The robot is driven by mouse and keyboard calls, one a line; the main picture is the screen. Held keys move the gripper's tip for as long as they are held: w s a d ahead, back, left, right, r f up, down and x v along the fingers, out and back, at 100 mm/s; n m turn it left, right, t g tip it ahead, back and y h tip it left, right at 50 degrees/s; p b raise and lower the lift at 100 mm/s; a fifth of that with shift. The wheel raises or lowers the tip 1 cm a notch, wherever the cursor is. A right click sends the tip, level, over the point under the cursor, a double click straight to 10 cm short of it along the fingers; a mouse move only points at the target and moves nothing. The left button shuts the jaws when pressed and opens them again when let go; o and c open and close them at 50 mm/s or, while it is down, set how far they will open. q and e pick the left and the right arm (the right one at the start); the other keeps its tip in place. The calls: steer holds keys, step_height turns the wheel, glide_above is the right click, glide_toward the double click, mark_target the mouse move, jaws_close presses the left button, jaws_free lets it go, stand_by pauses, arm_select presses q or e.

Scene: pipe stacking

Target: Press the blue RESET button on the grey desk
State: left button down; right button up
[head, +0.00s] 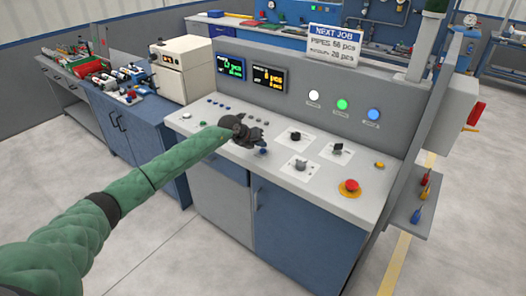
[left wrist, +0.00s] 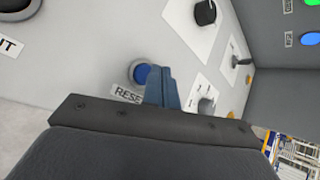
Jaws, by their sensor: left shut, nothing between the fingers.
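The grey desk (head: 317,190) fills the middle of the head view. The blue RESET button (left wrist: 141,74) shows in the left wrist view, round in a light ring, with a partly hidden label reading "RESE" beside it. It also shows in the head view as a small blue spot (head: 262,151) just right of and below my gripper. My left gripper (head: 240,132) is over the desk, shut and empty. In the left wrist view its fingertips (left wrist: 160,70) overlap the button's right edge. I cannot tell whether they touch it. My right gripper is in neither view.
Dark knobs (head: 300,164) on white plates stand right of the gripper. A red emergency button (head: 349,187) is at the front right. Two displays (head: 268,78) and several lamps (head: 342,104) are on the upright panel behind. A grey post (head: 425,100) rises at the right end.

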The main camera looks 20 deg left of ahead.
arm_select(q)
steer(key=shift+f, duration=0.15)
stand_by(0.3)
steer(key=shift+f, duration=0.25)
steer(key=shift+b, duration=0.3)
steer(key=shift+f, duration=0.45)
stand_by(0.6)
steer(key=shift+r, duration=0.85)
